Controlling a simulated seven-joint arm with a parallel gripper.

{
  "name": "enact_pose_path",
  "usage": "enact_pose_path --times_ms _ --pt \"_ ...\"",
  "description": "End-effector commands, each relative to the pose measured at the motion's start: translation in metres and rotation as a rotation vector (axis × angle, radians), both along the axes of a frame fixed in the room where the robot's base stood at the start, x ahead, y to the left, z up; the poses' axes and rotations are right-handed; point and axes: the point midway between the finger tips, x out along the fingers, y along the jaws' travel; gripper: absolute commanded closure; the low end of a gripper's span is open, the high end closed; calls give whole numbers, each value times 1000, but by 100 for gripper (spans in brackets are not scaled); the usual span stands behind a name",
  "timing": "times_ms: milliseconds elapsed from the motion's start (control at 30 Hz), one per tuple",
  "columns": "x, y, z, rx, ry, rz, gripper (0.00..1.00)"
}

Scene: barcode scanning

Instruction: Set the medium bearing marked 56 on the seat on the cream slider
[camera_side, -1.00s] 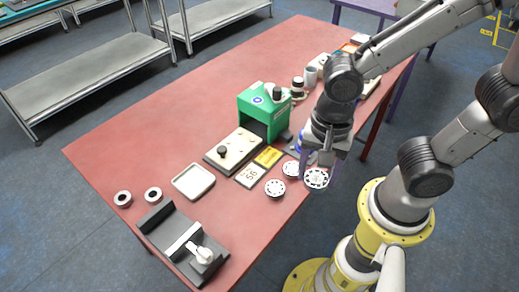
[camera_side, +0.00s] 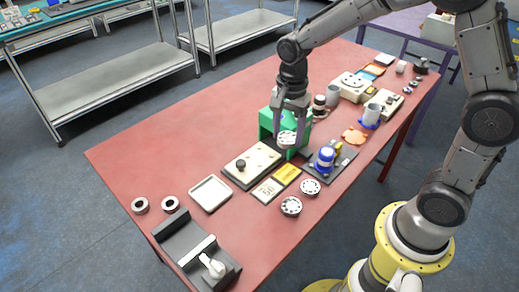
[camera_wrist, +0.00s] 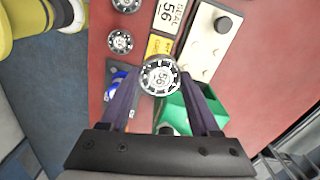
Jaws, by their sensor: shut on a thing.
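My gripper (camera_side: 288,128) is shut on the medium bearing (camera_side: 287,138) and holds it up in front of the green housing. In the wrist view the bearing (camera_wrist: 161,77) shows its face marked 56 between my fingertips. The cream slider (camera_side: 256,161) is a long cream plate with a black knob, on a dark base left of the gripper. In the wrist view the slider (camera_wrist: 207,52) lies above and right of the bearing, apart from it. I cannot clearly make out its seat.
The green housing (camera_side: 265,122) stands close behind the gripper. A card marked 56 (camera_side: 267,191) and a yellow card (camera_side: 287,174) lie before the slider. Two other bearings, one here (camera_side: 310,187) and one here (camera_side: 291,206), lie near the table edge. A blue part (camera_side: 325,160) stands to the right.

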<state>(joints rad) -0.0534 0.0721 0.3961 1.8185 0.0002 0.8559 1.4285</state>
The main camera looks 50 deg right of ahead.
Motion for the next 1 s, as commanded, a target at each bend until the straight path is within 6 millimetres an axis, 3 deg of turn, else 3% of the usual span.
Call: enact_pose_path --times_ms 200,400,767,1000 --pt "47 3 -24 0 2 1 100" --pt "73 5 -57 0 1 1 100" --pt "92 6 -81 0 0 1 100" --pt "91 6 -108 0 -1 1 100"
